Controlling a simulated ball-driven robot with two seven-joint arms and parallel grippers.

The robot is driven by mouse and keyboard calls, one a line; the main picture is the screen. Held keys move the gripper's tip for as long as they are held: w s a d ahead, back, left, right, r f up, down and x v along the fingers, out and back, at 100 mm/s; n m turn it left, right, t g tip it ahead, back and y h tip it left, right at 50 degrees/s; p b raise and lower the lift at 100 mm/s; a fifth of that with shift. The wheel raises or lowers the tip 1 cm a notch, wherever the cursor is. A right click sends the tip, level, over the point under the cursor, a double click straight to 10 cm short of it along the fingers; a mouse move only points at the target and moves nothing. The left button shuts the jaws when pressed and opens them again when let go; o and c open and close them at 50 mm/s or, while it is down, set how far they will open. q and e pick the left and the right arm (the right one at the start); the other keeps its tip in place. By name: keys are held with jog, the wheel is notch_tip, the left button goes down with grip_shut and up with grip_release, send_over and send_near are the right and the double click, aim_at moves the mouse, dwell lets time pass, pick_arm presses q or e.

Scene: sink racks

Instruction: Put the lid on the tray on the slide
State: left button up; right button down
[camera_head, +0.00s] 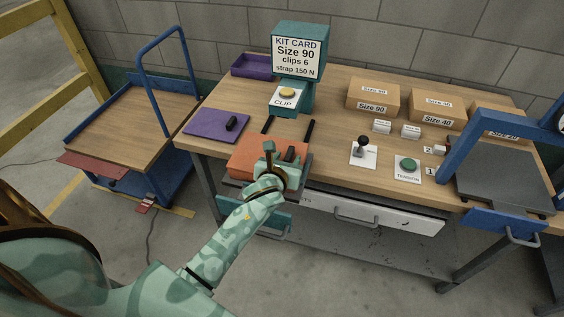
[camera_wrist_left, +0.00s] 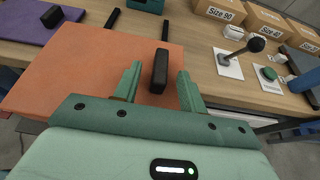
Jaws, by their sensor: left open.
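An orange lid-like panel (camera_head: 256,154) with a black upright handle lies at the table's front edge, over the near ends of two dark rails (camera_head: 309,131) that look like the slide. In the left wrist view the handle (camera_wrist_left: 160,70) stands between the fingers of my left gripper (camera_wrist_left: 158,88), with gaps on both sides. The left gripper (camera_head: 269,154) is open. A purple panel (camera_head: 205,125) with a black handle lies flat at the table's left. An open purple tray (camera_head: 253,68) stands at the back left. Whether a tray is under the orange panel is hidden. My right gripper is not in view.
A teal clip machine (camera_head: 300,88) with a kit card stands behind the rails. A joystick (camera_head: 363,147) and green button (camera_head: 408,165) are to the right. Cardboard boxes (camera_head: 373,95) line the back. A blue-framed press (camera_head: 480,150) stands at right, a cart (camera_head: 120,125) at left.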

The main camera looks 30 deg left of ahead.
pick_arm(q)
jog(key=p+v, duration=0.4)
jog(key=v, duration=1.2)
jog(key=shift+s, duration=0.1)
